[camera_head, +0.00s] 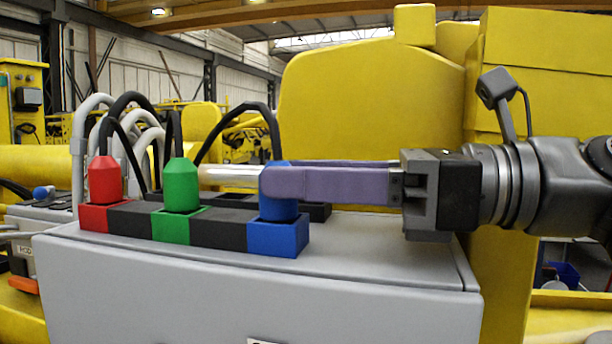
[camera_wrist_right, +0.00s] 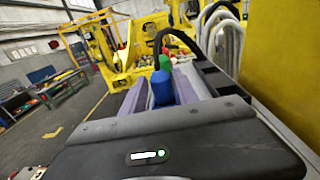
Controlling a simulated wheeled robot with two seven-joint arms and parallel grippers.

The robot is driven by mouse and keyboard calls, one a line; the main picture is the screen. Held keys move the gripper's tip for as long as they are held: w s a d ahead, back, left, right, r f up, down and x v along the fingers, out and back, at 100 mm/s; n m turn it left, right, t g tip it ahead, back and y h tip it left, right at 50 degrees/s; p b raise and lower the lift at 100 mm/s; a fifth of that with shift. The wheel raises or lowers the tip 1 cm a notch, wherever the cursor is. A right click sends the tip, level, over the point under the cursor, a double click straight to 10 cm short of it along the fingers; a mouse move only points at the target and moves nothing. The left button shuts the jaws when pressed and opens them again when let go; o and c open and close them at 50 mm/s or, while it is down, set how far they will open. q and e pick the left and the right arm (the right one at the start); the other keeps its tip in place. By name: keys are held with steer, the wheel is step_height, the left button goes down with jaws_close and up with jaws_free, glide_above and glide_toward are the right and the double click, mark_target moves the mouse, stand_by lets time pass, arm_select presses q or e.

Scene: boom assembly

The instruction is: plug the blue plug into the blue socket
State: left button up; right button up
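The blue plug (camera_head: 279,208) stands upright with its lower end in the opening of the blue socket (camera_head: 278,238), at the right end of the socket row. My right gripper (camera_head: 282,181) reaches in level from the right, with its grey-purple fingers around the plug. The near finger hides the plug's middle. In the right wrist view the blue plug (camera_wrist_right: 162,89) sits between the two fingers of my right gripper (camera_wrist_right: 161,98), which look closed against its sides. How deep the plug sits cannot be fully judged. My left gripper is not in view.
A red plug (camera_head: 104,180) and a green plug (camera_head: 182,186) stand in their own coloured sockets to the left. Black cables (camera_head: 238,106) loop behind. The sockets are on a grey cabinet (camera_head: 250,290). A large yellow machine body (camera_head: 370,100) rises behind.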

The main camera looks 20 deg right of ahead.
steer(key=o, duration=0.4)
steer(key=shift+c, duration=0.2)
steer(key=b+v, duration=0.1)
steer(key=v, duration=0.6)
steer(key=shift+s+d, duration=0.25)
steer(key=shift+d, duration=0.1)
stand_by(0.7)
